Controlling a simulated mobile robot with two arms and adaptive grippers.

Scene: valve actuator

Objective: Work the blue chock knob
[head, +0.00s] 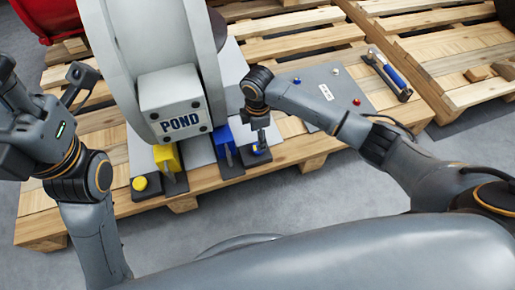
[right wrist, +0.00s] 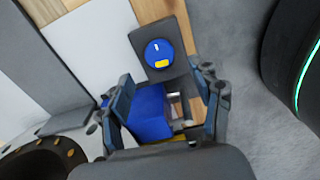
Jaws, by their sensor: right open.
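The blue chock knob (right wrist: 158,53) is a round blue cap with a white mark and a yellow patch, on a dark plate just past my right fingertips. In the head view the knob (head: 259,150) is partly hidden by my right gripper (head: 260,136), which points down over it. The right gripper (right wrist: 165,82) is open, and the knob is not between its fingers. A blue chock (right wrist: 150,112) shows between the fingers in the wrist view; whether they touch it I cannot tell. My left gripper (head: 44,74) is open and empty, raised at the left.
A yellow chock (head: 167,157) and its yellow knob (head: 139,184) stand left of the blue chock (head: 222,140). The white POND housing (head: 175,103) rises behind. A grey panel (head: 318,93) with small buttons and a blue-handled tool (head: 388,72) lie right. Wooden pallets (head: 298,150) carry everything.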

